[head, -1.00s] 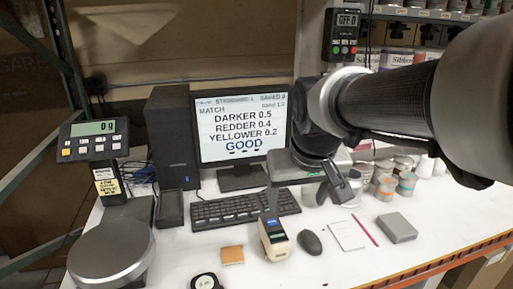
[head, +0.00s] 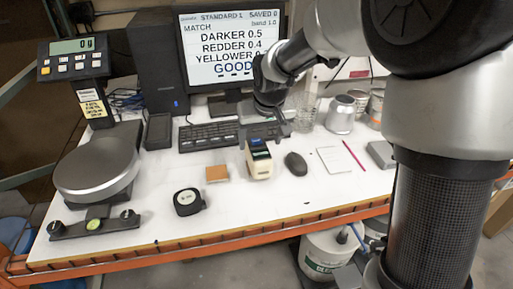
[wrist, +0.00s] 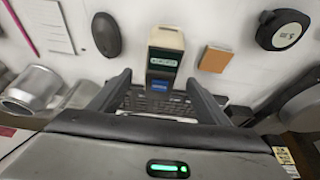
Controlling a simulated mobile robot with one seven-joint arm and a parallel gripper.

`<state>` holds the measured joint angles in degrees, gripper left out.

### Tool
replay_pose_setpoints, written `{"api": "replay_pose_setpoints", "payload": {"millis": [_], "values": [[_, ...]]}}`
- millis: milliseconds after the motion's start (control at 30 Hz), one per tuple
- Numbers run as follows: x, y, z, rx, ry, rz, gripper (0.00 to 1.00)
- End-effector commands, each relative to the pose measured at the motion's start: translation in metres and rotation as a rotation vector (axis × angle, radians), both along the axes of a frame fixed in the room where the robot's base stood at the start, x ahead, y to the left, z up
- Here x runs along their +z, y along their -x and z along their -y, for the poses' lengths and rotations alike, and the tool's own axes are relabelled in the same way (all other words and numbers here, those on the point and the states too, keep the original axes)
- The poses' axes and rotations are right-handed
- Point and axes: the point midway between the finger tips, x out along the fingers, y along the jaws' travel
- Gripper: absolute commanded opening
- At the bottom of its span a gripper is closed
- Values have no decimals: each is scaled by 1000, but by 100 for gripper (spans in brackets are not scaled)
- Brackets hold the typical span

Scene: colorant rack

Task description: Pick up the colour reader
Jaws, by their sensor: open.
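The colour reader (head: 259,163) is a small cream, box-like device with a dark top and a small screen. It stands on the white table in front of the keyboard, and also shows in the wrist view (wrist: 165,45) just beyond the fingertips. My gripper (head: 264,134) is above and behind it in the head view, close to its far end. In the wrist view the two dark fingers (wrist: 160,85) are spread apart, with nothing held between them. The reader's screen end points toward the gap. Whether a finger touches it I cannot tell.
A black mouse (head: 296,164) lies right of the reader, an orange-brown square (head: 217,173) left. A tape measure (head: 188,202), scale pan (head: 97,168), keyboard (head: 208,136) and monitor (head: 230,50) surround it. A metal mug (head: 341,114) and notepad (head: 334,160) are at right. The front table strip is clear.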

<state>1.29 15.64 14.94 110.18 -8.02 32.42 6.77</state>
Motion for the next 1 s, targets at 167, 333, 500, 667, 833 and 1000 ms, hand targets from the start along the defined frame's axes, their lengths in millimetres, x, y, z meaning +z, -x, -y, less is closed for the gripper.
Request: {"api": "replay_pose_setpoints", "payload": {"millis": [167, 333, 500, 667, 833, 1000], "values": [[-21, -8, -2, 0, 0, 0, 70], [-31, -11, -3, 0, 0, -1, 70], [-56, -19, -8, 1, 0, -2, 70], [-71, -26, -8, -1, 0, 0, 70], [-73, -27, -8, 0, 1, 2, 70], [-73, -27, -8, -1, 0, 1, 58]]}}
